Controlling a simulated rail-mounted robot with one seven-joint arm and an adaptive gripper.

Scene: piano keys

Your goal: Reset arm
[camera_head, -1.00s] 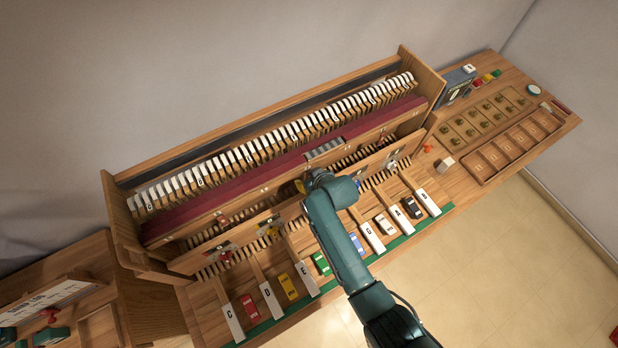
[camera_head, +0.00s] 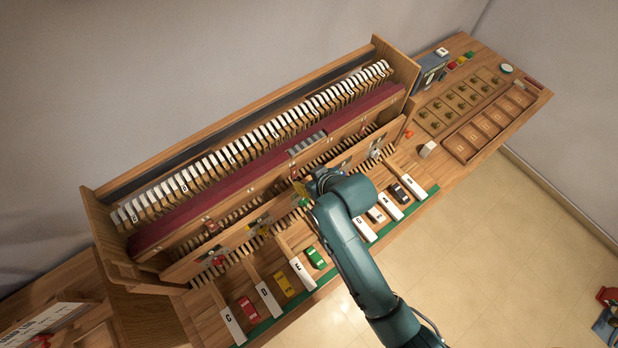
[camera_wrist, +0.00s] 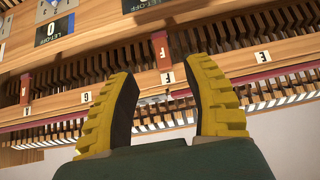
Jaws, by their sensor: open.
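My gripper (camera_wrist: 165,105) shows in the wrist view with its two yellow ribbed fingers apart and nothing between them. The piano action, a wooden case with white-topped hammers (camera_head: 250,146) and a dark red rail (camera_head: 270,170), fills the middle of the head view. My arm reaches in over the front keys, and its end is at the wooden rail near the middle of the case. The fingertips are hard to make out there. In the wrist view, lettered tags such as E (camera_wrist: 262,56) and F (camera_wrist: 167,78) sit on a wooden rail beyond the fingers.
My arm hides some middle keys. A compartment tray (camera_head: 487,125) lies at the right.

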